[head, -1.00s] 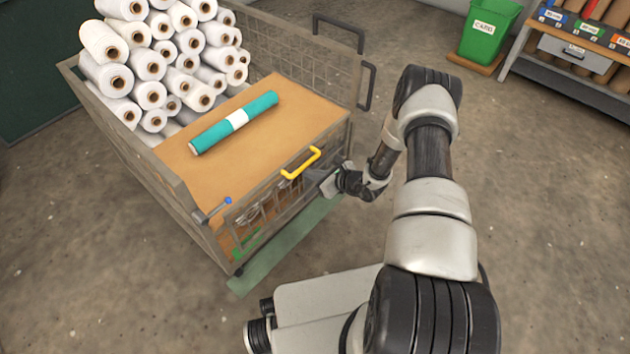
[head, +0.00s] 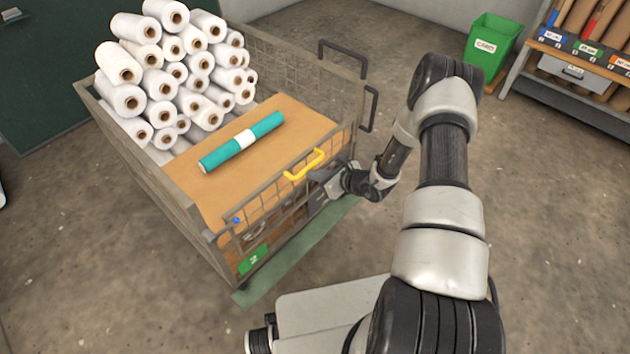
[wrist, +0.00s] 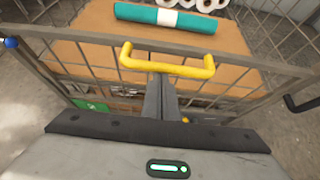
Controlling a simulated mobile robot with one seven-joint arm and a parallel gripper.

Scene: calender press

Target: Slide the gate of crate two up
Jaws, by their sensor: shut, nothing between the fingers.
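Crate two is a grey wire-mesh crate (head: 180,233) with a green label (head: 254,258) marked 2 low on its front. Its mesh gate (head: 275,210) stands across the front, with a yellow handle (head: 304,165) on its top rail. The handle also shows in the wrist view (wrist: 167,66). My gripper (wrist: 161,80) is shut and empty, its fingertips close beneath the handle bar; I cannot tell whether they touch it. In the head view, my gripper (head: 318,183) is at the gate's outer side, partly hidden. A blue knob (head: 237,220) is at the gate's left end.
White rolls (head: 160,95) fill the crate's back left. A teal roll (head: 242,141) with a white band lies on the brown board inside. Grey handles (head: 343,58) stick out from the crate's right side. A green bin (head: 490,48) and shelf (head: 570,65) stand farther right. Floor between is clear.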

